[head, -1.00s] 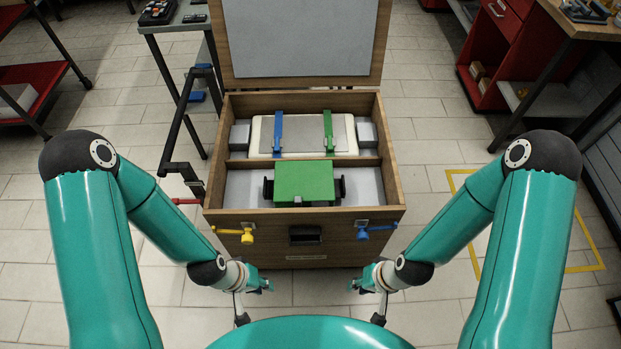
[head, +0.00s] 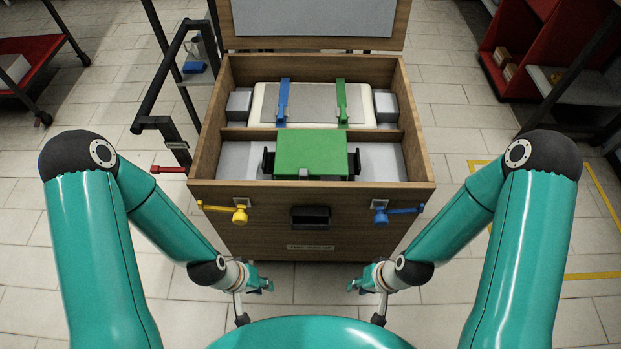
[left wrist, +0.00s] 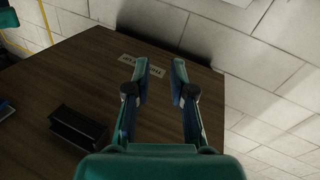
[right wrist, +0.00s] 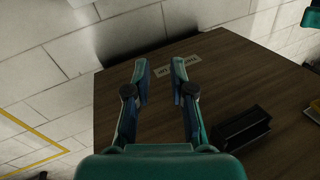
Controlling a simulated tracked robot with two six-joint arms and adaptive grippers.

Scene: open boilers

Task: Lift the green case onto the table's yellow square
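The green case (head: 311,152) lies in the front compartment of an open wooden crate (head: 312,222), with a dark handle at each of its left and right ends. My left gripper (head: 266,284) and my right gripper (head: 354,285) are low in front of the crate, apart from the case. In the left wrist view my left gripper (left wrist: 160,78) is open and empty, facing the crate's wooden front. In the right wrist view my right gripper (right wrist: 167,78) is also open and empty, facing the same panel. No table with a yellow square shows.
A yellow latch (head: 239,212) and a blue latch (head: 382,212) sit on the crate's front, with a black handle (head: 310,216) between them. Yellow floor lines (head: 594,276) lie right.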

